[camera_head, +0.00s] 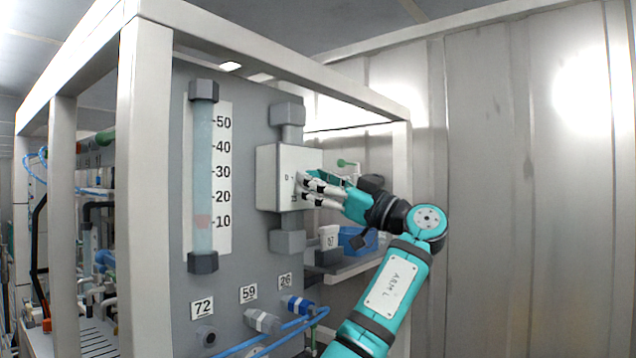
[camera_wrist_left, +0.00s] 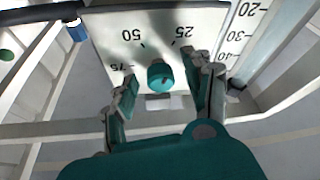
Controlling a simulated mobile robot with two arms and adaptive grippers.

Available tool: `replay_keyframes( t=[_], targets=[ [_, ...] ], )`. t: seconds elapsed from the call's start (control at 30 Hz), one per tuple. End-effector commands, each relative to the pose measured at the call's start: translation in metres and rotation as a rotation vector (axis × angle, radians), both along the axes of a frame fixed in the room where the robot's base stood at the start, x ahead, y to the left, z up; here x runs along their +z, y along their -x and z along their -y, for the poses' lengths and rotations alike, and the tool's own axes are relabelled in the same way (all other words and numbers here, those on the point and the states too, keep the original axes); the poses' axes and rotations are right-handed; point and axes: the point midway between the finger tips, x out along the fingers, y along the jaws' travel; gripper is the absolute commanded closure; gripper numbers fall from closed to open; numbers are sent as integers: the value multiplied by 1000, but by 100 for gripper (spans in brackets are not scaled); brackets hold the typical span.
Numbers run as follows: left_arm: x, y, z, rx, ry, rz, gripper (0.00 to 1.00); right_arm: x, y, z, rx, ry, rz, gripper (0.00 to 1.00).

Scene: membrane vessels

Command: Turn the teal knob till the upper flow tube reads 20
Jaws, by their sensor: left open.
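The upper flow tube (camera_head: 203,150) stands upright on a grey panel beside a scale marked 10 to 50. Its pinkish float (camera_head: 203,222) sits at about the 10 mark. The teal knob (camera_wrist_left: 160,76) is on the front of a white box (camera_head: 270,175), with dial marks 25, 50 and 75 around it. My left gripper (camera_head: 303,189) is at the box front, open, its fingers on either side of the knob in the left wrist view, with gaps visible. The fingers hide the knob in the head view. My right gripper is out of view.
Number plates 72 (camera_head: 203,306), 59 (camera_head: 248,293) and 26 (camera_head: 285,281) sit low on the panel, above fittings and blue hoses (camera_head: 270,340). A white frame post (camera_head: 143,190) stands left of the panel. A blue bin (camera_head: 357,240) is on a shelf behind my arm.

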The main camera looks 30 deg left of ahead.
Motion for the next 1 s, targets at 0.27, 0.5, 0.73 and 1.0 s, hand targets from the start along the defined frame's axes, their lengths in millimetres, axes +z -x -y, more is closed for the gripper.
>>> replay_keyframes(
  t=[0.27,0.5,0.73,1.0],
  targets=[
    [-13,-2,34,-3,-2,-1,49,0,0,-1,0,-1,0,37],
    [-32,-4,81,-3,-1,-3,49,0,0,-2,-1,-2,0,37],
    [-43,-5,107,-1,1,-1,49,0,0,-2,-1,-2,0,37],
    [-45,-4,112,0,0,-1,49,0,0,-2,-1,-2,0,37]
  ],
)
